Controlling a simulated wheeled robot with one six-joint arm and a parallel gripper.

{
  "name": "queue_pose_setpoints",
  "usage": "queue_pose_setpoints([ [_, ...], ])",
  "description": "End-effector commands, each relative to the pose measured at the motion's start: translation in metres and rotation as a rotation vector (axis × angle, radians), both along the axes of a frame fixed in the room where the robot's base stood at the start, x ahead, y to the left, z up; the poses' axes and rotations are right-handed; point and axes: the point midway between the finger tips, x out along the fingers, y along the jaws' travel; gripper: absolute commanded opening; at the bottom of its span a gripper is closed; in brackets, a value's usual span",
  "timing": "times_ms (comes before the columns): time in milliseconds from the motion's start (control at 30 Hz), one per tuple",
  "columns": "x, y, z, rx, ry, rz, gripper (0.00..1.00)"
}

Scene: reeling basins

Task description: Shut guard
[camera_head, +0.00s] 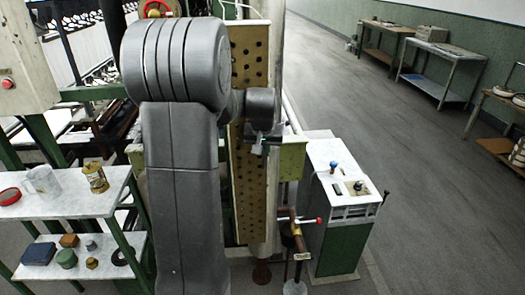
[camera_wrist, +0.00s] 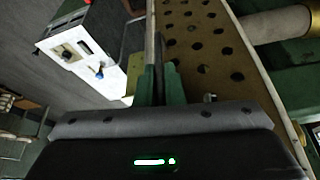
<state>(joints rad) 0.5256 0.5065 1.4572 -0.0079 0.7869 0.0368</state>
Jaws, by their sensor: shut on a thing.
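The guard (camera_head: 250,62) is a tall, tan panel with rows of round holes, standing upright behind my arm. In the wrist view the guard (camera_wrist: 200,38) runs up and away, close to the right of the fingers. My gripper (camera_head: 268,138) is at the guard's right side, partly hidden behind my arm's end. In the wrist view my gripper (camera_wrist: 158,82) has its green fingers closed together on a thin grey upright part along the guard's edge. My arm hides the guard's left part in the head view.
A white-topped green control console (camera_head: 338,236) stands right of the guard. A shelf rack (camera_head: 70,208) with cups and small boxes stands left. The floor (camera_head: 425,180) at right is clear, with workbenches (camera_head: 448,52) behind.

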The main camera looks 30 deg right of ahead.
Motion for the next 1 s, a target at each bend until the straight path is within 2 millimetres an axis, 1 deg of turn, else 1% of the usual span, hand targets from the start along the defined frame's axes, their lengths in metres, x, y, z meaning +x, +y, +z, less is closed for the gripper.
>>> queue_pose_setpoints([
  [367,0.001,-0.001,0.001,-0.001,-0.004,-0.003,0.0],
  [400,0.001,-0.002,0.001,-0.002,-0.005,-0.003,0.14],
  [467,0.001,-0.002,0.001,-0.002,-0.005,-0.002,0.26],
  [500,0.001,-0.001,0.001,-0.001,-0.004,-0.002,0.3],
  [833,0.0,0.0,0.003,-0.002,-0.003,0.0,0.3],
  [933,-0.003,0.001,0.013,-0.003,-0.005,0.0,0.3],
  [1000,-0.007,0.003,0.023,-0.003,-0.005,0.0,0.3],
])
